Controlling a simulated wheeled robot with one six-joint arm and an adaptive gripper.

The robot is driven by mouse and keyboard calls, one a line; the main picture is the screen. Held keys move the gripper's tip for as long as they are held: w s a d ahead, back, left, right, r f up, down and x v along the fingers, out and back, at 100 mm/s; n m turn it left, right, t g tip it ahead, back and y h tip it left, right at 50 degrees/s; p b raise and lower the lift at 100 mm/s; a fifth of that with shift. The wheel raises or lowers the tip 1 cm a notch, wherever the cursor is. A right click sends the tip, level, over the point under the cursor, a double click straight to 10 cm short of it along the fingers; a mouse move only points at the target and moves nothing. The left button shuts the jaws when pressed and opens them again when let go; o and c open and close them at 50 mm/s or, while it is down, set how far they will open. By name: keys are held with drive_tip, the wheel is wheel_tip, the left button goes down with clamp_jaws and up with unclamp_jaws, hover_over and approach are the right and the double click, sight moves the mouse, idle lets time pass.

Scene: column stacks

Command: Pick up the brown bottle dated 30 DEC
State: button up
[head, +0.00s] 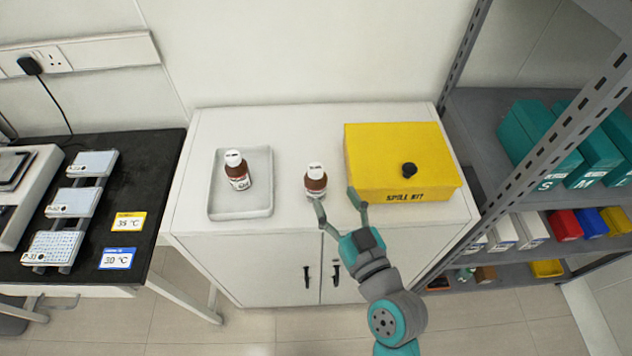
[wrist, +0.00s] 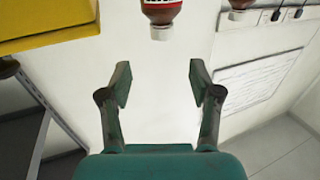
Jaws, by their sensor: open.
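Two brown bottles with white caps and labels stand upright on the white cabinet. One bottle (head: 238,171) stands in a pale grey tray (head: 240,210) on the left. The other bottle (head: 315,180) stands on the bare cabinet top near its front edge. The dates on both are too small to read. My gripper (head: 339,194) is open and empty, just right of and in front of the bare-top bottle. In the wrist view, my gripper (wrist: 160,88) has wide fingers with nothing between them. A bottle (wrist: 161,12) shows beyond the fingertips, and another bottle (wrist: 238,14) is at the top right.
A yellow spill kit box (head: 395,155) with a black knob stands close on the right of my gripper. A grey metal shelf with teal boxes (head: 540,145) is further right. A black bench (head: 150,175) is on the left. The cabinet top between tray and box is mostly clear.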

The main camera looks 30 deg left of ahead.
sight(319, 173)
drive_tip(key=shift+f+x, duration=0.1)
drive_tip(key=shift+x, duration=2.35)
drive_tip(key=shift+f+x, duration=0.15)
drive_tip(key=shift+x, duration=2.3)
drive_tip(key=shift+s+a, duration=0.1)
clamp_jaws()
